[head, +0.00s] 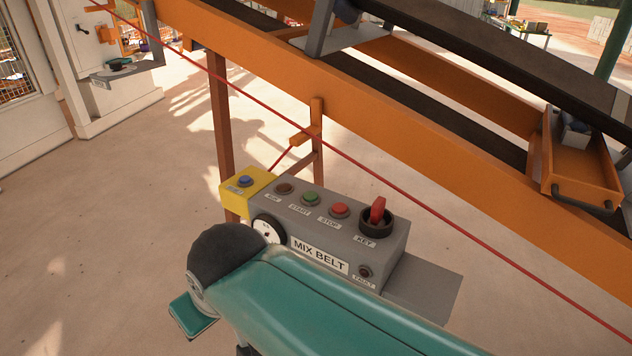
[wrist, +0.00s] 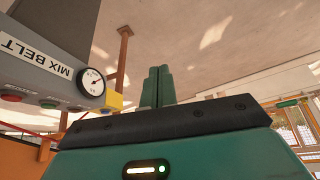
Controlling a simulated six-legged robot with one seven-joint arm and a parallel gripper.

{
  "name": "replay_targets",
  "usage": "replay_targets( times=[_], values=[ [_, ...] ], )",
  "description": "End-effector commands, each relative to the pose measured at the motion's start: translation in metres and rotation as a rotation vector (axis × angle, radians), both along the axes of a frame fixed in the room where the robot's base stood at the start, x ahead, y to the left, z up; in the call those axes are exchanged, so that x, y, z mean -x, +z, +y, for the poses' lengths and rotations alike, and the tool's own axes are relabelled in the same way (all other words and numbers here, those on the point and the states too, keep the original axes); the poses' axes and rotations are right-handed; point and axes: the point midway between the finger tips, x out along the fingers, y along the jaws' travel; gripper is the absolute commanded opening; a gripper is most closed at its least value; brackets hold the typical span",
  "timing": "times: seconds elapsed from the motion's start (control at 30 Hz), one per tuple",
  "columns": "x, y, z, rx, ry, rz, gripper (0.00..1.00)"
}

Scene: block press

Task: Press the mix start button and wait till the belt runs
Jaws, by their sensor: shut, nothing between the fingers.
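The grey control box labelled MIX BELT (head: 350,240) stands beside the conveyor in the head view. On its top are the green START button (head: 310,198), the red STOP button (head: 339,210) and a red KEY switch (head: 378,210). In the wrist view the box (wrist: 50,42) appears upside down at upper left, with the green button (wrist: 48,104) at its edge. My gripper (wrist: 157,70) is shut and empty, apart from the box, on its gauge side. My fingertips do not clearly show in the head view. The dark belt (head: 433,121) runs between orange rails; its motion cannot be told.
A yellow box with a blue button (head: 245,181) adjoins the grey box's left end. A round gauge (head: 267,229) sits on its front. A red cord (head: 440,212) crosses diagonally above the box. Orange rails (head: 300,85) lie behind. The floor to the left is clear.

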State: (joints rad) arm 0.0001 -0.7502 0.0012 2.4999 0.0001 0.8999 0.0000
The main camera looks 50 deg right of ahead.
Motion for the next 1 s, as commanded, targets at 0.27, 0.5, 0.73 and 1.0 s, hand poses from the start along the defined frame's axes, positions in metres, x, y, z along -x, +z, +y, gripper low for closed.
replay_targets(
  times=[0.27,0.5,0.73,1.0],
  values=[
    [0.0,0.0,-0.001,0.0,-0.001,0.001,0.0],
    [-0.023,0.018,-0.026,-0.006,0.021,0.067,0.0],
    [-0.073,0.048,-0.106,-0.069,0.125,0.128,0.0],
    [-0.104,0.072,-0.247,-0.145,0.297,0.015,0.0]
  ],
)
